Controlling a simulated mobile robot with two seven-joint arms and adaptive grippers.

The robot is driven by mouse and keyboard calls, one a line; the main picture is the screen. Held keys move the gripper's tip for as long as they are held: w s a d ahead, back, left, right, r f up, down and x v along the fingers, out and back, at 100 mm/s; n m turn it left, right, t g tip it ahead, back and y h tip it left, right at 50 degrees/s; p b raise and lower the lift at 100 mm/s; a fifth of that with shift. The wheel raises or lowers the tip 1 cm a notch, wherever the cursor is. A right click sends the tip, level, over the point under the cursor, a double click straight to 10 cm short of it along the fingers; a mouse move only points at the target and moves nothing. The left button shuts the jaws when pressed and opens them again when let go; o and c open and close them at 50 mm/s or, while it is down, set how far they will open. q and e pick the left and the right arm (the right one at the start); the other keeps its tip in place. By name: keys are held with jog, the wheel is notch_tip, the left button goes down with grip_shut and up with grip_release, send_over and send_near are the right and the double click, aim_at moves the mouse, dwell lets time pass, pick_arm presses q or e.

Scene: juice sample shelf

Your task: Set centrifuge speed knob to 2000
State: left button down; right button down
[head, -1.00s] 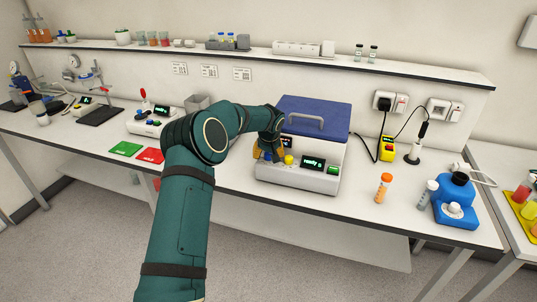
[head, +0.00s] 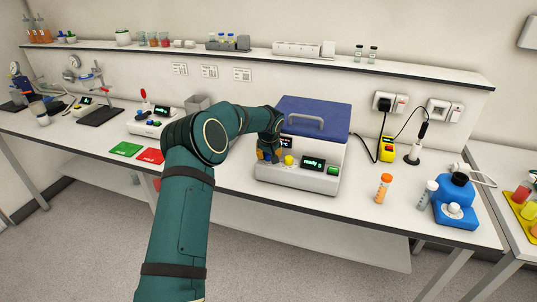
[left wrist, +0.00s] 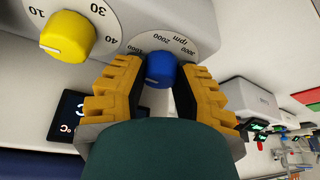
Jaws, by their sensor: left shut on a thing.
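The centrifuge (head: 305,180) is a white box with a blue lid (head: 310,112), standing on the bench. My left gripper (head: 269,155) is at the left of its front panel. In the left wrist view the orange fingers of my left gripper (left wrist: 160,82) are shut on the blue speed knob (left wrist: 160,66), one on each side. The knob sits on a white rpm dial (left wrist: 178,40), seen upside down, with 2000 and 3000 legible. I cannot read the knob's pointer for certain. My right gripper is not in view.
A yellow knob (left wrist: 66,36) with its own dial sits beside the speed knob. The panel also has a display (head: 313,163) and a green button (head: 333,170).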

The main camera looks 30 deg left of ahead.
pick_arm(q)
jog(key=m+h+p, duration=0.1)
jog(key=m, duration=0.4)
jog(key=m+h+p, duration=0.1)
jog(key=shift+m+t+h, duration=0.3)
jog(key=shift+m, duration=0.1)
jog(key=shift+f+m+h+p, duration=0.1)
jog(key=shift+m+h+p, duration=0.4)
jog(key=shift+m, duration=0.7)
jog(key=shift+m+h, duration=0.3)
jog(key=shift+m, duration=0.8)
jog(key=c, duration=0.7)
grip_release()
jog(key=shift+f, duration=0.1)
jog(key=shift+r, duration=0.2)
